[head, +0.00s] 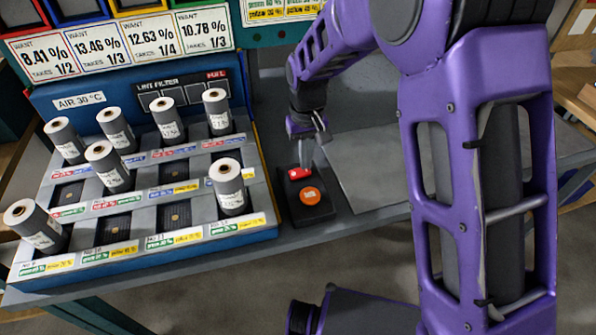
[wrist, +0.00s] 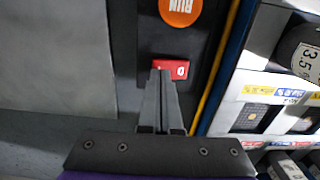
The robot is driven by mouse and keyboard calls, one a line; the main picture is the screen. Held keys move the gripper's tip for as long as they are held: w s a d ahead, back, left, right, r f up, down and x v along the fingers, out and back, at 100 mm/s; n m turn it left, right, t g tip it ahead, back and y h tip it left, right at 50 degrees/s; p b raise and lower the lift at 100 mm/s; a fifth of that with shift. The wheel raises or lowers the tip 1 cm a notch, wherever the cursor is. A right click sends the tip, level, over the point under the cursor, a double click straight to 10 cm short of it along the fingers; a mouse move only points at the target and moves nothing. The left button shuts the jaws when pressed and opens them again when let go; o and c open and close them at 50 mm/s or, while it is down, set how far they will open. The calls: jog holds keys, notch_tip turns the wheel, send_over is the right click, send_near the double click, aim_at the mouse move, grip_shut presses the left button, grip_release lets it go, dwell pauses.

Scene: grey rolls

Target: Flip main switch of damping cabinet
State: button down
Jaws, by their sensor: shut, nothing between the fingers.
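The main switch is a small red rocker (head: 296,174) on a black control panel (head: 319,214) at the right side of the blue damping cabinet (head: 170,243). In the wrist view the red switch (wrist: 173,64) lies right at my fingertips, with a white 0 mark on its right half. My gripper (head: 306,166) is shut, empty, and points down at the switch; it also shows in the wrist view (wrist: 161,76). The tips cover part of the switch's lower edge. I cannot tell whether they touch it. An orange RUN button (head: 310,196) sits beside the switch.
Several grey rolls (head: 110,170) stand in the cabinet's slots, left of the panel. A flat grey plate (head: 370,165) lies on the bench to the right. Percentage signs (head: 125,42) and coloured bins (head: 75,10) are behind the cabinet.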

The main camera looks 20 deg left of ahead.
jog(key=shift+f+b, duration=0.35)
jog(key=shift+f, duration=0.25)
dwell(0.3)
jog(key=shift+r+p, duration=2.6)
jog(key=shift+r, duration=0.95)
